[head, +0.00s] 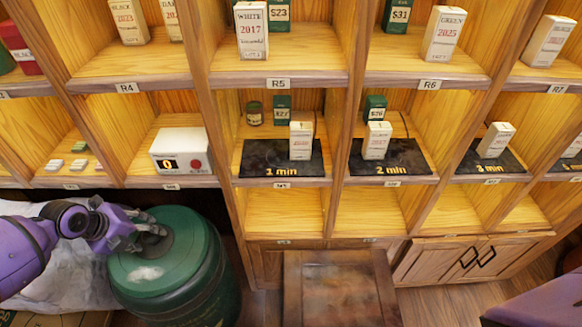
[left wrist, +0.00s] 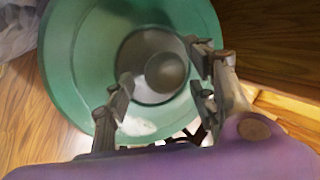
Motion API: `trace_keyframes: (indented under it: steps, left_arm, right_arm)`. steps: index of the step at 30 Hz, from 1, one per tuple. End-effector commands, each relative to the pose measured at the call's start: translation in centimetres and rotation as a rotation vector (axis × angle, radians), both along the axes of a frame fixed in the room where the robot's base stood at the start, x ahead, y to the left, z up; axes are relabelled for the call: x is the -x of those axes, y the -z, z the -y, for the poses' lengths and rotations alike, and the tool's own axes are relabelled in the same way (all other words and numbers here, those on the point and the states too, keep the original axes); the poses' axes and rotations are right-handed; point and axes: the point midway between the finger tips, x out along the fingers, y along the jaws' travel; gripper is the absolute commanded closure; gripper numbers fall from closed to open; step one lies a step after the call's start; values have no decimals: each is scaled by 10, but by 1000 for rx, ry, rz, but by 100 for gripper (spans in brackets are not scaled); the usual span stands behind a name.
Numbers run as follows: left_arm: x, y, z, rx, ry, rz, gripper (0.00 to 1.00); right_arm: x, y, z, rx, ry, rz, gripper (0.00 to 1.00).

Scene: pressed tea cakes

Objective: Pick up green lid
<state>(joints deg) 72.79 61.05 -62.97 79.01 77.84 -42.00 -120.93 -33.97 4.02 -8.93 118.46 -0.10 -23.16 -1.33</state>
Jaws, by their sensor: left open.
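The green lid (head: 178,262) sits on top of a large dark green drum (head: 209,304) at the lower left of the head view. In the left wrist view the lid (left wrist: 75,60) fills the upper middle, with a round grey knob (left wrist: 166,73) on a dark disc at its centre. A whitish patch lies on the lid near its edge. My left gripper (head: 152,236) is open at the knob, with its fingers (left wrist: 160,88) on either side of it in the left wrist view. Contact with the knob cannot be told. My right gripper is out of view.
Wooden shelving with tea boxes stands behind, with a white timer box (head: 180,150) above the drum. A pale sack (head: 75,270) lies left of the drum. A low wooden stool or table (head: 335,290) stands to the right, with floor between.

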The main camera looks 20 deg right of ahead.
Motion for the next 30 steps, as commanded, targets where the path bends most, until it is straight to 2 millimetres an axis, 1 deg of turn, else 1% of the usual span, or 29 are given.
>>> trace_keyframes:
  steps: [1,8,20,30]
  left_arm:
    - [-1,3,1,0,0,-1,48]
    - [-1,4,1,0,-1,0,48]
    - [-1,5,1,-1,-1,-1,99]
    - [-3,3,0,-1,-1,4,100]
  right_arm:
    - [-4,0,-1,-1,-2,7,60]
    - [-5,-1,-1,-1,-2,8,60]
    - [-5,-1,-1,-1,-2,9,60]
    - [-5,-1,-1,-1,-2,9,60]
